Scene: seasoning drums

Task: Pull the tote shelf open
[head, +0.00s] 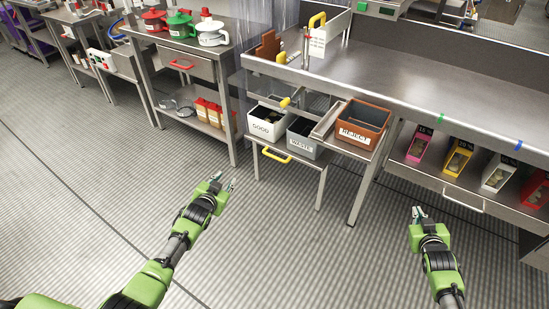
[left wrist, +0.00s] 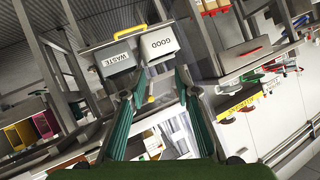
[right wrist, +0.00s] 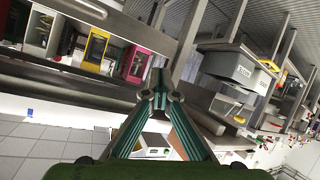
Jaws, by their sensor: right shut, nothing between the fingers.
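The tote shelf (head: 262,143) stands under the left end of the large steel table. It carries a white GOOD tote (head: 267,126) and a grey WASTE tote (head: 303,142), with a brown tote (head: 361,130) to their right. A yellow handle (head: 275,155) is on the shelf's front. In the left wrist view, the handle (left wrist: 130,32) shows upside down beyond the fingers, near the GOOD tote (left wrist: 160,45) and WASTE tote (left wrist: 118,62). My left gripper (head: 227,183) is open and empty, in front of the handle and apart from it. My right gripper (head: 418,212) is shut and empty, over open floor.
A yellow-tipped lever (head: 285,102) sits above the GOOD tote. Colored bins (head: 458,158) stand on a lower shelf at the right. A side table (head: 190,58) with lidded containers is at the left. The floor (head: 320,260) between my arms is clear.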

